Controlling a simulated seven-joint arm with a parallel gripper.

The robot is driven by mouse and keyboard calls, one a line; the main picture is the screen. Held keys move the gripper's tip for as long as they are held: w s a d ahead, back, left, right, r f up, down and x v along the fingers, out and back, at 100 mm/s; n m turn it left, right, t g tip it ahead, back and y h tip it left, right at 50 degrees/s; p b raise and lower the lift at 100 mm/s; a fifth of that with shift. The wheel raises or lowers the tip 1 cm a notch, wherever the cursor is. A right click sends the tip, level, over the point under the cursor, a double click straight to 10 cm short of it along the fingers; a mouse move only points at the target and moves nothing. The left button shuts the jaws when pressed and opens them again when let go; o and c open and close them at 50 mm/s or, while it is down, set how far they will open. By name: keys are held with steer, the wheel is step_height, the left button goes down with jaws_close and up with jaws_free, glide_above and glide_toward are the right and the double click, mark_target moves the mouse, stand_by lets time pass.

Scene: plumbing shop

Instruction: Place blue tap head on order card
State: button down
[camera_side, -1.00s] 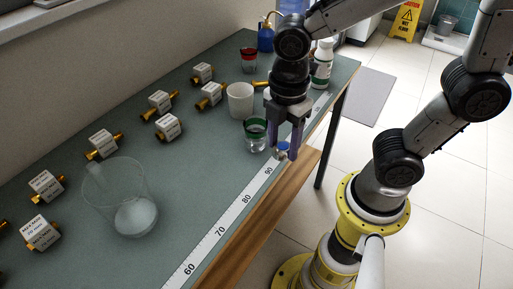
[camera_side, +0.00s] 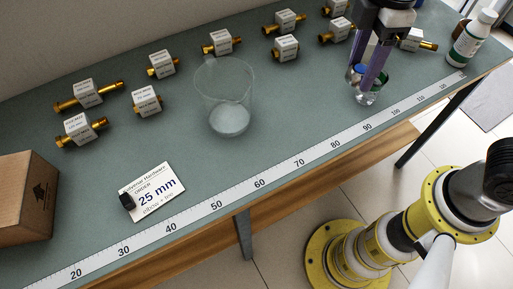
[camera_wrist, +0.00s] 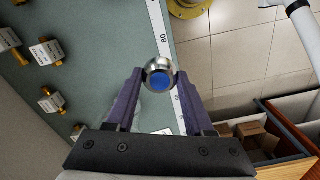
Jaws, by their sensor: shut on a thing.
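The blue tap head (camera_wrist: 160,74) is a shiny silver ball with a blue face, held between my fingertips in the wrist view. In the side view the tap head (camera_side: 357,71) shows small between the purple fingers of my gripper (camera_side: 363,76), which is shut on it. The order card (camera_side: 158,184) lies flat at the counter's front left, printed "25 mm". A small black object (camera_side: 127,201) sits on its left edge.
A clear beaker (camera_side: 226,105) stands between the card and my gripper. Several labelled brass fittings line the back. A cardboard box (camera_side: 22,199) is left of the card; a white bottle (camera_side: 470,40) stands far right.

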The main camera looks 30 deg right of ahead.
steer(key=w+a+n, duration=0.1)
steer(key=w+a, duration=0.2)
steer(key=a, duration=1.1)
steer(key=n, duration=0.3)
glide_above(169, 196)
steer(key=f, duration=0.9)
steer(key=d+f, duration=0.1)
steer(key=f, duration=0.4)
steer(key=shift+s+f, duration=0.2)
steer(key=shift+s, duration=0.05)
steer(key=shift+w+a+f, duration=0.3)
steer(key=shift+a+f, duration=0.25)
steer(key=shift+f, duration=1.6)
steer(key=shift+f, duration=0.15)
